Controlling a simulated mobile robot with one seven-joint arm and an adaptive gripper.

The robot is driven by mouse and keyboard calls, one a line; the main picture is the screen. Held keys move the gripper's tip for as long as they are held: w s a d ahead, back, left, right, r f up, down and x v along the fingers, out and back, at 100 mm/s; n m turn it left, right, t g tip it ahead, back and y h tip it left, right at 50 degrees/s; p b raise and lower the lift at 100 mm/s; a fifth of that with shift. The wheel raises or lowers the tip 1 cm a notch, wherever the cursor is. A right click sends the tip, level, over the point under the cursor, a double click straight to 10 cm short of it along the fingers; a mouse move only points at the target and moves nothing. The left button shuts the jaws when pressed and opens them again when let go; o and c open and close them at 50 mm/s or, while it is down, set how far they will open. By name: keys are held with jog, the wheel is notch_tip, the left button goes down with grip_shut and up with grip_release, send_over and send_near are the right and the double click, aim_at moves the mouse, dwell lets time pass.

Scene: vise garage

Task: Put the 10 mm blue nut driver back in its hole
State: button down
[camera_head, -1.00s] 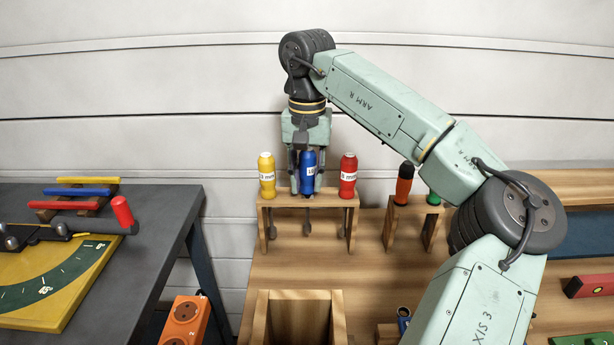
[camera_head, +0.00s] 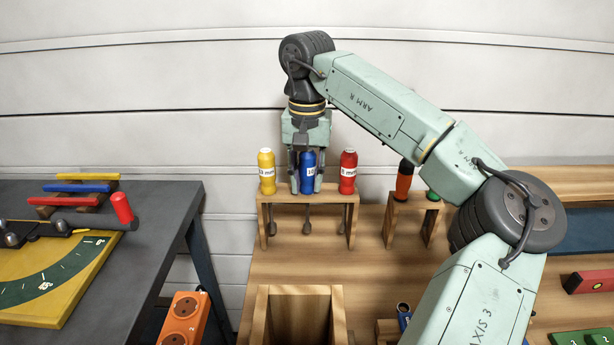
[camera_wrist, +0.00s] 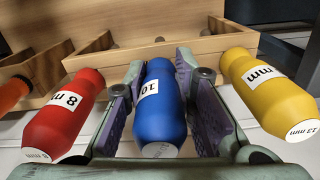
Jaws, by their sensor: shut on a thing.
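The blue nut driver (camera_head: 307,172), labelled 10, stands upright in the middle of the small wooden rack (camera_head: 327,198). Its shaft shows below the rack's top board, between the other two shafts. My gripper (camera_head: 307,180) points down from above and is shut on the blue handle. In the wrist view the blue handle (camera_wrist: 159,112) lies between the two finger pads. The yellow 13 mm driver (camera_head: 266,172) stands to its left and the red 8 mm driver (camera_head: 348,172) to its right, both upright in the rack. The middle hole itself is hidden.
A second rack (camera_head: 412,206) with an orange-handled tool (camera_head: 404,183) and a green one stands to the right. An open wooden box (camera_head: 261,318) is in front. A dark table (camera_head: 160,240) with a yellow angle plate (camera_head: 50,285) is at the left.

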aim_at(307, 155)
jog(key=c, duration=1.2)
grip_release()
jog(key=shift+c, duration=0.2)
jog(key=shift+o, duration=0.3)
jog(key=shift+o, duration=1.2)
jog(key=shift+r, duration=0.1)
notch_tip(307, 155, up, 5)
jog(key=p, duration=0.4)
jog(key=shift+p, duration=0.4)
jog(key=shift+r, duration=0.95)
